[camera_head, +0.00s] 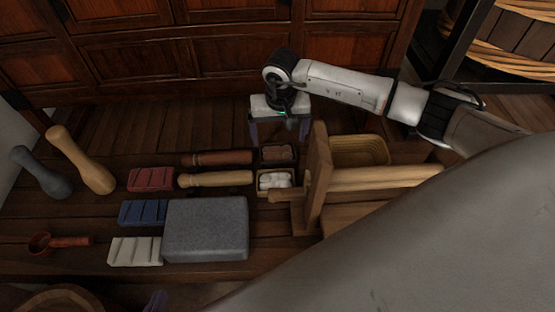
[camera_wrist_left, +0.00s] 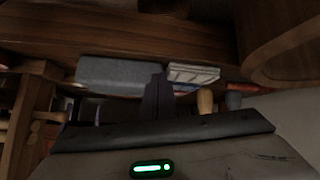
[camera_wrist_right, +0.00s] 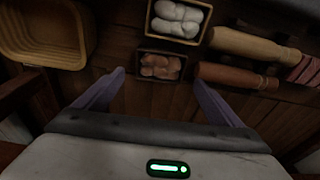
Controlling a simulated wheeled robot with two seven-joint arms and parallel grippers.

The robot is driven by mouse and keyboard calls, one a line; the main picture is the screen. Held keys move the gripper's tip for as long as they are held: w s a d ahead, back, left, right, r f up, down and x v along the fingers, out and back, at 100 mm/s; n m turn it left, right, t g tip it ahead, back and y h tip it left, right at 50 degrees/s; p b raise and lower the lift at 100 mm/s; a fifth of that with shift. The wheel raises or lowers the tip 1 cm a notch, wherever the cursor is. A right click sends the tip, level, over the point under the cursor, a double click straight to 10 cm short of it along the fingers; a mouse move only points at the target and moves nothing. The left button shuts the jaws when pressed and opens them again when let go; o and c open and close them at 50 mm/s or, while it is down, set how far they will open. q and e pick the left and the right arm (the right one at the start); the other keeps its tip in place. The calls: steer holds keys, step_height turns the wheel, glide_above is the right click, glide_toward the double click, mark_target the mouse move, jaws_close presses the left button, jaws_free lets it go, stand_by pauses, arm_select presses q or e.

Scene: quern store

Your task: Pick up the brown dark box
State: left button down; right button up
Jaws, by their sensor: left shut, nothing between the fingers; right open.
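The brown dark box (camera_head: 279,164) is a small, dark open box holding brown lumps. It stands on the wooden surface just behind a lighter box of white pieces. In the right wrist view the dark box (camera_wrist_right: 160,78) lies ahead, between the spread fingers. My right gripper (camera_head: 279,137) is open and empty, with its fingers pointing down just behind and above the box in the head view. My left gripper (camera_head: 155,300) barely shows at the bottom edge of the head view. In the left wrist view it (camera_wrist_left: 157,85) is shut and empty.
The box of white pieces (camera_head: 262,190) touches or nearly touches the dark box. Two rolling pins (camera_head: 215,179) lie left of them. A wooden upright (camera_head: 318,180) and a wicker basket (camera_head: 360,150) stand right. A grey block (camera_head: 206,230) lies in front. Cabinets (camera_head: 190,55) close the back.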

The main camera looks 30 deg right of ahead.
mark_target(278, 156)
steer(key=f, duration=0.3)
steer(key=shift+w, duration=0.25)
steer(key=shift+f+b, duration=0.4)
steer(key=f, duration=0.1)
steer(key=f+b, duration=0.1)
steer(key=f, duration=0.1)
steer(key=w+f, duration=0.1)
steer(key=shift+d+f, duration=0.15)
steer(key=shift+d, duration=0.1)
arm_select(q)
steer(key=shift+w+d+f+m+g+h, duration=0.3)
steer(key=shift+w+d+f+g, duration=0.25)
steer(key=shift+d+f, duration=0.25)
arm_select(e)
steer(key=c, duration=0.7)
steer(key=shift+c, duration=0.2)
